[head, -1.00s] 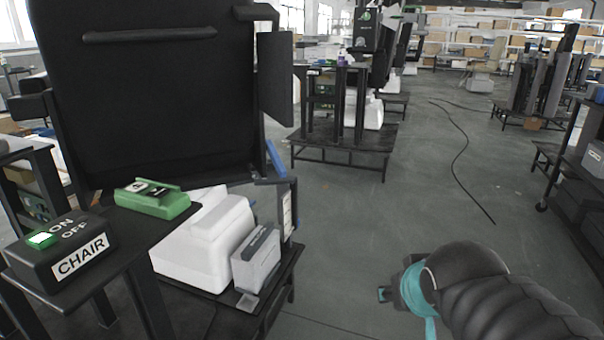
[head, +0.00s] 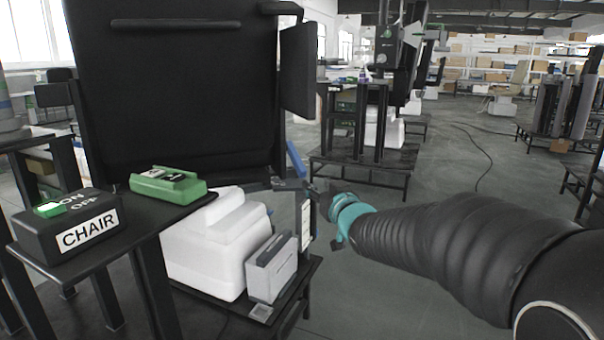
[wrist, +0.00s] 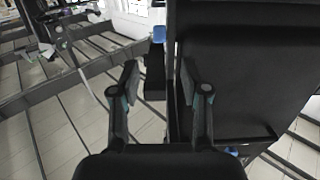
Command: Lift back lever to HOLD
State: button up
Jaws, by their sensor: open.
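A blue lever-like bar (head: 297,160) slants beside the lower right edge of the large black chair back (head: 180,95) in the head view. I take it for the back lever, but no HOLD marking is readable. My gripper (head: 318,194), dark with a teal wrist, is just below and right of the bar, close to an upright panel with a white label (head: 306,222). In the wrist view my gripper (wrist: 160,82) is open, with a dark bar and a blue piece (wrist: 158,34) beyond the gap between the fingers. Contact cannot be told.
A black CHAIR switch box (head: 70,228) with a lit green button and a green device (head: 168,185) sit on the left stand. A white block (head: 218,245) and a grey box (head: 272,267) are on the low platform.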

aim_at(304, 173)
jog(key=x, duration=1.2)
jog(key=shift+w, duration=0.1)
grip_shut()
